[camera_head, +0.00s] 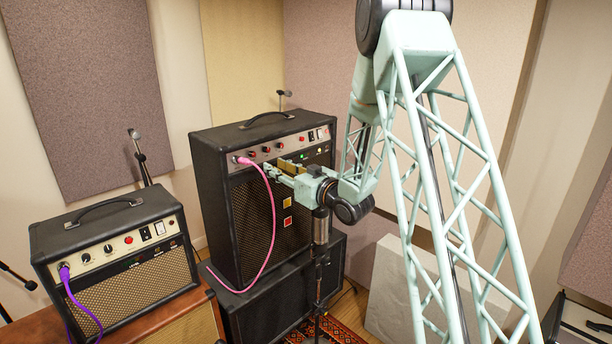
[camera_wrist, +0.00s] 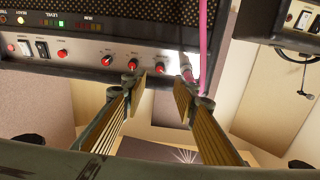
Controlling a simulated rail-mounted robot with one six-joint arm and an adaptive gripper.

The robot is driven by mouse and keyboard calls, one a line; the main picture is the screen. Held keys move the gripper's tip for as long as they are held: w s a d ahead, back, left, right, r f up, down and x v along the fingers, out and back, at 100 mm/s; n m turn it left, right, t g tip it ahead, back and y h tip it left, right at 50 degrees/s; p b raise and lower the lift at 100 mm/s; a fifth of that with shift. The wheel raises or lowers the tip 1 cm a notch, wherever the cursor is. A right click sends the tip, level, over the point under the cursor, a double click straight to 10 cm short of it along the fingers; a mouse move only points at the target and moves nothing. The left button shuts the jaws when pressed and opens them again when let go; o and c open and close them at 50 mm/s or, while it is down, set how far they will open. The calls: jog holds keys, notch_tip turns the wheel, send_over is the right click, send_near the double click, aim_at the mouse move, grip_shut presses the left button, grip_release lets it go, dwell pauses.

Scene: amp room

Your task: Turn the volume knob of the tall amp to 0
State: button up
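The tall amp (camera_head: 236,215) is a black cabinet with a grille and a silver control panel near its top, standing on another black cabinet. Its red knobs sit in a row; one red knob (camera_wrist: 160,66) lies in line with the gap between my fingertips in the wrist view, beside the pink cable's plug (camera_wrist: 187,70). Other red knobs (camera_wrist: 133,63) are farther left there. The knob labels are too small to read. My gripper (camera_head: 272,171) is in front of the panel, and in the wrist view (camera_wrist: 160,92) its fingers are apart with nothing between them.
The pink cable (camera_head: 272,215) hangs from the panel's left end, close to my gripper. A smaller amp (camera_head: 115,262) with a purple cable (camera_head: 80,305) stands at the left. A microphone stand (camera_head: 320,240) rises in front of the tall amp, below my gripper.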

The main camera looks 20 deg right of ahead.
jog(key=s+d+r+g+h+b, duration=0.1)
jog(key=s+d+r+h+b, duration=0.1)
jog(key=s, duration=0.6)
jog(key=s+d+r+g+h+b, duration=0.2)
jog(key=s+h, duration=0.1)
jog(key=s, duration=0.6)
jog(key=shift+g+h, duration=0.3)
dwell(1.6)
dwell(0.4)
